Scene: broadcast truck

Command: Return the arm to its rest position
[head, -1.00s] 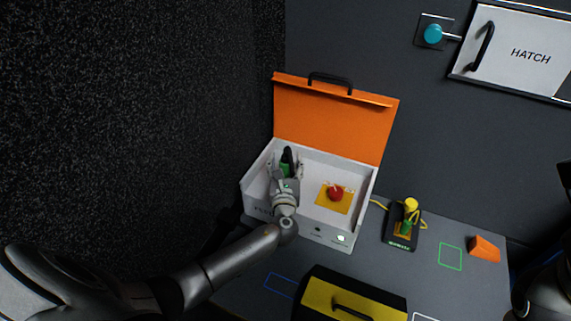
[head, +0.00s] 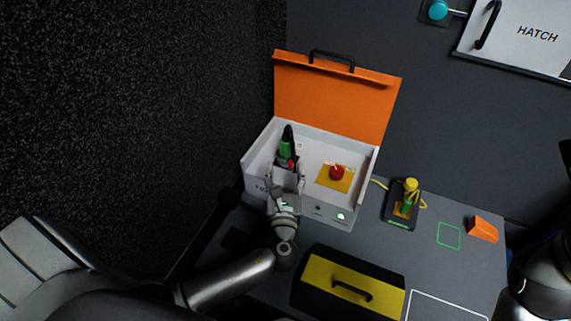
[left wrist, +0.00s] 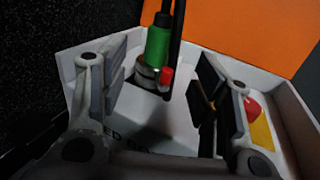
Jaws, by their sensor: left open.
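My left gripper (head: 286,184) is open and empty at the front wall of the white box (head: 362,190). In the left wrist view its two fingers (left wrist: 158,95) stand apart, with a green and black upright device (left wrist: 158,45) between and beyond them, not touched. In the head view this device (head: 287,145) stands inside the box at the left, with a small red part at its side. My right arm (head: 545,275) shows at the right edge; its gripper is out of view.
The box's orange lid (head: 335,100) stands open. A red button (head: 337,172) on a yellow plate sits inside. A black and yellow case (head: 350,285) lies in front. A black unit (head: 402,210) with a yellow-topped part and an orange wedge (head: 483,229) are to the right.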

